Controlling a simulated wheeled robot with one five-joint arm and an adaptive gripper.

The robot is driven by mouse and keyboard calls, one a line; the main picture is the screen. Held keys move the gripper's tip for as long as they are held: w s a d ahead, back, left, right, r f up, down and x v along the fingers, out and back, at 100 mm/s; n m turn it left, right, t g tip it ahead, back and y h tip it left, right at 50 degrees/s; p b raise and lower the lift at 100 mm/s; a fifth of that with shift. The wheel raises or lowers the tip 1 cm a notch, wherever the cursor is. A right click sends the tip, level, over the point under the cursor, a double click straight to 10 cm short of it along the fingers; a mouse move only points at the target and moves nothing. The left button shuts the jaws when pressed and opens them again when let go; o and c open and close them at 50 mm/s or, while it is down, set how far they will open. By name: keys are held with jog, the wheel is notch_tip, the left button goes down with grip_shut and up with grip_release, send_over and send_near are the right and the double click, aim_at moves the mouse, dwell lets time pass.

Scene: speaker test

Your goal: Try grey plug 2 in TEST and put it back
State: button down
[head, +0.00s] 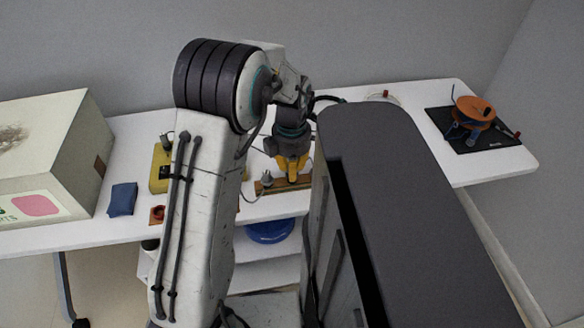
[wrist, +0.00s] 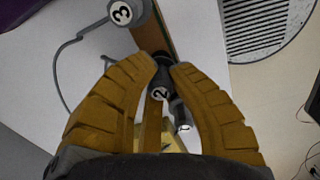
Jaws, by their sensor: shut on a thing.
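My gripper (wrist: 165,66) is shut on grey plug 2 (wrist: 158,92), whose round end with the number 2 shows between the yellow fingers in the wrist view. In the head view my gripper (head: 292,168) is low over a wooden strip (head: 288,184) on the white table. I cannot tell whether plug 2 still touches the strip. Plug 3 (wrist: 121,12) stands beside the strip with its grey cable. A small yellow box (head: 158,167) is left on the table, partly behind my arm, with a grey plug (head: 167,141) by it. No TEST label is readable.
A large beige box (head: 40,165) fills the table's left side, with a blue pouch (head: 122,199) beside it. An orange reel (head: 474,112) sits on a black mat (head: 440,119) at the right. A light-grey cylinder (wrist: 183,120) shows near my right finger.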

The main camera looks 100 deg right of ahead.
jog(key=shift+f+b, duration=0.3)
jog(key=shift+f, duration=0.15)
jog(key=c, duration=1.2)
grip_release()
jog(key=shift+o, duration=0.2)
jog(key=shift+r, duration=0.2)
jog(key=shift+r+p, duration=3.05)
jog(key=shift+r, duration=0.55)
